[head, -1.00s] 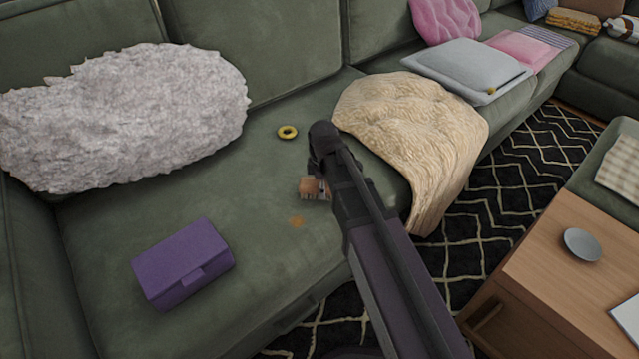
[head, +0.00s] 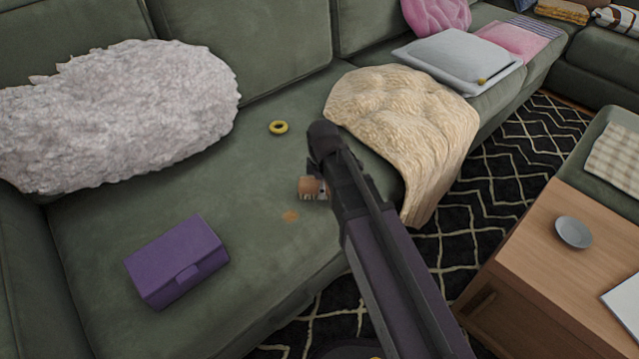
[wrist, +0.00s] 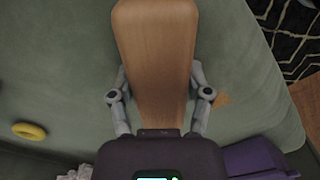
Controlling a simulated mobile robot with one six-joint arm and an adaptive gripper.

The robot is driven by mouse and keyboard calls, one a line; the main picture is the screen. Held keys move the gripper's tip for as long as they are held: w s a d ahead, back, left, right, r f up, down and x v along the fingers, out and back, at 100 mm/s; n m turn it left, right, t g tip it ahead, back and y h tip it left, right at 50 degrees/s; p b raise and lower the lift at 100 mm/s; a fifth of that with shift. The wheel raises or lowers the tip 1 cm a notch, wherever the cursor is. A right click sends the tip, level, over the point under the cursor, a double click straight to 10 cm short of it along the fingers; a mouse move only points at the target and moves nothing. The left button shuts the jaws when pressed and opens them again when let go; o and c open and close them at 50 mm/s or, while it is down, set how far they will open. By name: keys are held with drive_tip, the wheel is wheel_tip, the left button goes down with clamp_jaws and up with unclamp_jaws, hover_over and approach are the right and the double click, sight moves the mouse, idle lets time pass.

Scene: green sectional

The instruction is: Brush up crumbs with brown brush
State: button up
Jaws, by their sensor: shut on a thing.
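The brown brush (head: 311,187) is held low over the green sofa seat, partly hidden behind my arm in the head view. In the wrist view the brush (wrist: 155,50) is a broad wooden piece between the two grey fingers of my gripper (wrist: 158,78), which is shut on it. The orange-brown crumbs (head: 290,216) lie in a small patch on the seat, just left of and nearer than the brush in the head view. The crumbs (wrist: 221,99) also show right of the gripper in the wrist view. Whether the bristles touch the seat is unclear.
A purple box (head: 178,262) sits on the seat at front left. A yellow ring (head: 278,127) lies farther back. A fluffy grey pillow (head: 120,110) is at left, a cream blanket (head: 400,125) at right. A wooden table (head: 545,265) stands at lower right.

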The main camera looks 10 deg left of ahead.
drive_tip(key=shift+s+d, duration=0.65)
drive_tip(key=shift+d, duration=0.1)
drive_tip(key=shift+r+p, duration=2.95)
drive_tip(key=shift+r, duration=0.1)
drive_tip(key=shift+r+p, duration=1.4)
drive_tip(key=shift+p, duration=0.1)
drive_tip(key=shift+a, duration=0.1)
